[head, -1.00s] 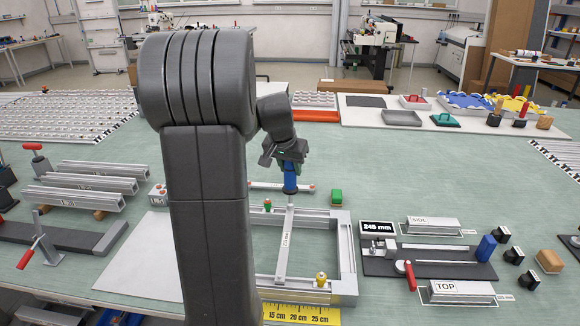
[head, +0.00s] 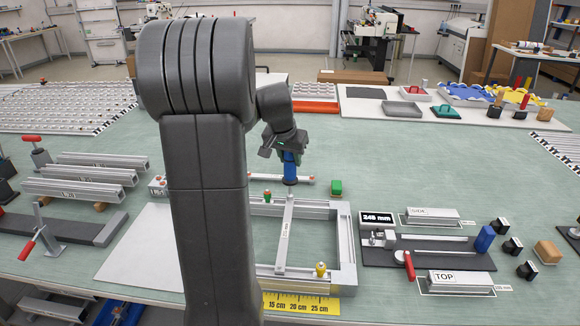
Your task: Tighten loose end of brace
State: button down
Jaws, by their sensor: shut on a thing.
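The brace (head: 285,235) is a pale labelled bar lying across an aluminium frame (head: 345,255), running from the frame's far rail to its near rail. My gripper (head: 288,154) is shut on a blue tool (head: 290,170), held upright. The tool's lower end is at or just above the brace's far end; I cannot tell whether it touches. A green-topped piece (head: 267,196) is on the far rail left of the brace. A yellow-topped piece (head: 320,270) is on the near rail at right. My arm hides the frame's left part.
A pale bar (head: 305,178) and a green block (head: 336,187) lie behind the frame. A yellow ruler (head: 300,303) lies in front. At right is a dark fixture (head: 440,256) with a red handle (head: 409,265) and a 248 mm display (head: 377,218). Several aluminium profiles (head: 75,190) lie left.

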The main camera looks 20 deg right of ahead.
jog(key=shift+s+f, duration=0.15)
jog(key=shift+f, duration=0.1)
